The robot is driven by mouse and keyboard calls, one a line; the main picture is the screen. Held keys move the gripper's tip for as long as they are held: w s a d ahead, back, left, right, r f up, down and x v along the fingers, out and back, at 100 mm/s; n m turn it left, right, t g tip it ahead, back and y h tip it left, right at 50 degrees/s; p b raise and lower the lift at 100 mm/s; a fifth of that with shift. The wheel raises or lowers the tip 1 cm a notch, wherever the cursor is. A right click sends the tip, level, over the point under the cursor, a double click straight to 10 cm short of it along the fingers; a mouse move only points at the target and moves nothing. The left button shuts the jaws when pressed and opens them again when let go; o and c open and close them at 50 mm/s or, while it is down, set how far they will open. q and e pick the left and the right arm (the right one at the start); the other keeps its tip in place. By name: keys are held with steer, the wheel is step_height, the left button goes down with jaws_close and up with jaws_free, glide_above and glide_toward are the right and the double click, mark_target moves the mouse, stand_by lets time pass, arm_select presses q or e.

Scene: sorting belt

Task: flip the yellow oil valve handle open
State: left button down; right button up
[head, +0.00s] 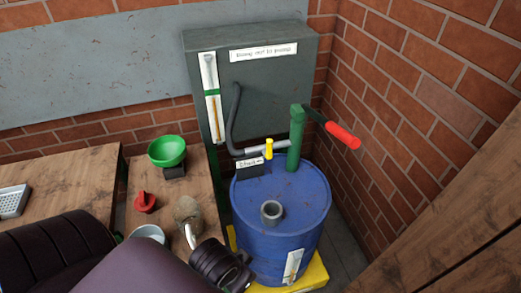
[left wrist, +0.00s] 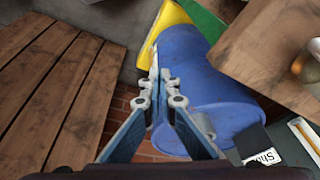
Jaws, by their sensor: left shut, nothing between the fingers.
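The yellow valve handle (head: 269,148) stands upright on the grey pipe (head: 262,150) beside the green hand pump (head: 296,138), above the blue drum (head: 265,243). In the left wrist view my left gripper (left wrist: 160,73) is shut and empty, its fingertips in front of the side of the blue drum (left wrist: 195,60). The yellow handle cannot be made out in that view. In the head view my dark arm reaches in at the lower left, and its fingers cannot be made out. My right gripper is in neither view.
The pump's red grip (head: 343,135) sticks out to the right. A grey cabinet (head: 290,85) stands behind the drum. A small wooden table (head: 196,180) at left bears a green funnel (head: 167,149), a red item (head: 145,202) and a bowl. A brick wall (head: 390,120) closes the right side.

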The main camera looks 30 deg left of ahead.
arm_select(q)
step_height(320, 180, up, 5)
steer(key=w+d+n+t+h, duration=0.3)
steer(key=w+d+n+t, duration=0.15)
steer(key=w, duration=0.55)
steer(key=n+t+y, duration=0.9)
steer(key=n+y, duration=0.2)
steer(key=n, duration=1)
glide_toward(268, 148)
steer(key=s+a, duration=0.4)
steer(key=s, duration=0.1)
steer(key=shift+s+a+r+m+g, duration=0.15)
steer(key=shift+s+r+m+g, duration=0.05)
steer(key=shift+m+g, duration=0.05)
steer(key=w+p, duration=0.3)
steer(key=w, duration=0.8)
steer(key=shift+w+a, duration=0.35)
steer(key=shift+a, duration=0.1)
